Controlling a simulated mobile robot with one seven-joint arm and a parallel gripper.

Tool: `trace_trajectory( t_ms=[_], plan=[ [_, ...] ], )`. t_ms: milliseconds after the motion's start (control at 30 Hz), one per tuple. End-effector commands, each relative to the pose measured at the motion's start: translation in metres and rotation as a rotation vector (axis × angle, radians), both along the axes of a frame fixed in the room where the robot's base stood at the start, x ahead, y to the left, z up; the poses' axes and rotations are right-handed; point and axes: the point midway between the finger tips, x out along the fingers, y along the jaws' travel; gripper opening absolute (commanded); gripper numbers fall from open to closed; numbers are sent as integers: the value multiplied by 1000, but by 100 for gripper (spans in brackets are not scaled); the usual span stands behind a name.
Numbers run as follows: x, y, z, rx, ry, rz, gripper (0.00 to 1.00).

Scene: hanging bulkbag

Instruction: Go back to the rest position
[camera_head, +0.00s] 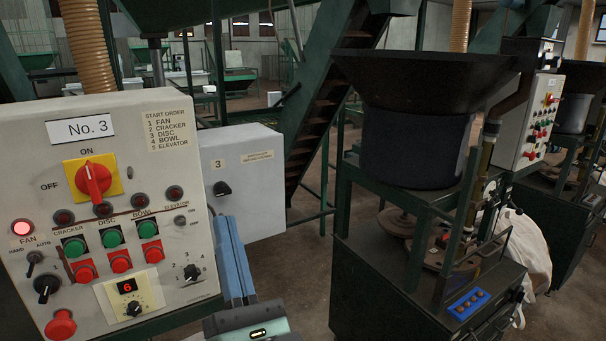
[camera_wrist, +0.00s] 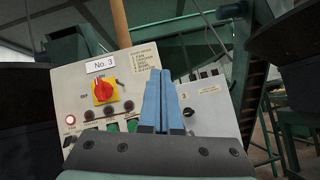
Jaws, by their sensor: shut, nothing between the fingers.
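My gripper (camera_head: 235,262) has blue fingers and stands at the lower middle of the head view, just right of the No. 3 control panel. Its fingers are closed together with nothing between them. In the wrist view my gripper (camera_wrist: 165,92) points up in front of the panel's right part. The No. 3 control panel (camera_head: 200,290) carries a red rotary switch (camera_head: 93,179) on a yellow plate, turned to ON. The red lamp above FAN (camera_head: 21,227) is lit. The panel also shows in the wrist view (camera_wrist: 75,85).
A grey box marked 3 (camera_head: 250,200) stands right behind my gripper. A dark machine with a hopper (camera_head: 415,140) stands to the right, with a white bag (camera_head: 527,250) beside it. Floor shows between the box and the machine.

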Motion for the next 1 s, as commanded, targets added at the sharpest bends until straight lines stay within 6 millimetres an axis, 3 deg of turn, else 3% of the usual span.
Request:
trace_trajectory(
  t_ms=[33,100,200,300,400,500,633,800,1000],
  plan=[
    [-4,-20,30,167,-9,43,0],
    [-13,-51,71,452,-5,155,0],
    [-31,-89,116,837,4,383,0],
    [-50,-114,149,1178,33,664,0],
    [-69,-126,173,1456,94,966,0],
    [-86,-125,189,1653,185,1229,0],
    [-102,-116,200,1801,302,1455,0],
    [-109,-111,204,1867,371,1557,0],
    [-109,-110,204,1871,373,1558,0]
  ],
)
